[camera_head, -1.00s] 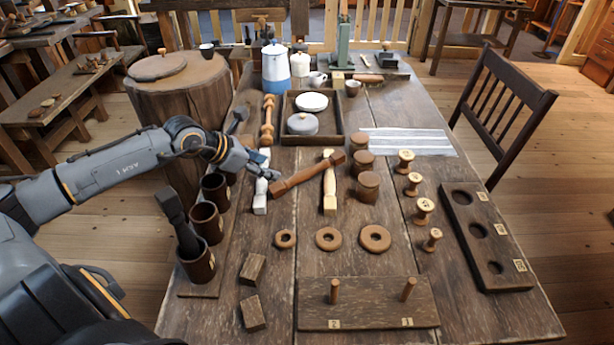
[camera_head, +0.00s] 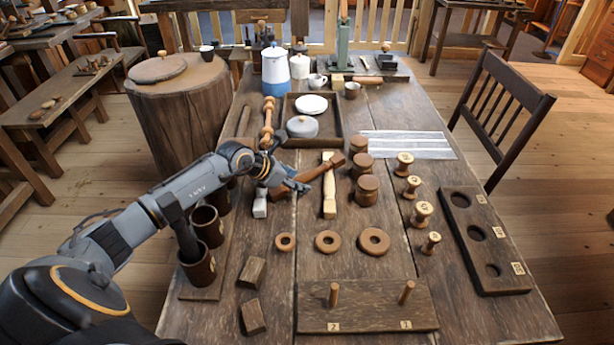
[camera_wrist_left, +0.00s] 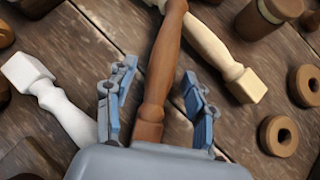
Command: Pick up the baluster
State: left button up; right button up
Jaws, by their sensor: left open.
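A reddish-brown baluster (camera_head: 337,160) lies slantwise on the table, its far end by the pale wood baluster (camera_head: 329,198). A white baluster (camera_head: 261,204) lies to its left, partly hidden by my left arm. My left gripper (camera_head: 298,180) is over the brown baluster and covers its middle. In the left wrist view, the open fingers of the gripper (camera_wrist_left: 160,70) stand on either side of the brown baluster (camera_wrist_left: 164,68), with a gap on each side. The white baluster (camera_wrist_left: 48,94) and the pale one (camera_wrist_left: 222,58) lie outside the fingers. My right gripper is not in view.
Brown lidded jars (camera_head: 367,190) stand right of the balusters. Wooden rings (camera_head: 328,241) lie nearer, before a two-peg board (camera_head: 368,308). Dark cups (camera_head: 207,226) stand left under my arm. A tray (camera_head: 339,131) lies behind; spools (camera_head: 422,212) stand right.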

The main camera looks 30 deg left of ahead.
pick_arm(q)
jog(key=c, duration=1.1)
grip_shut()
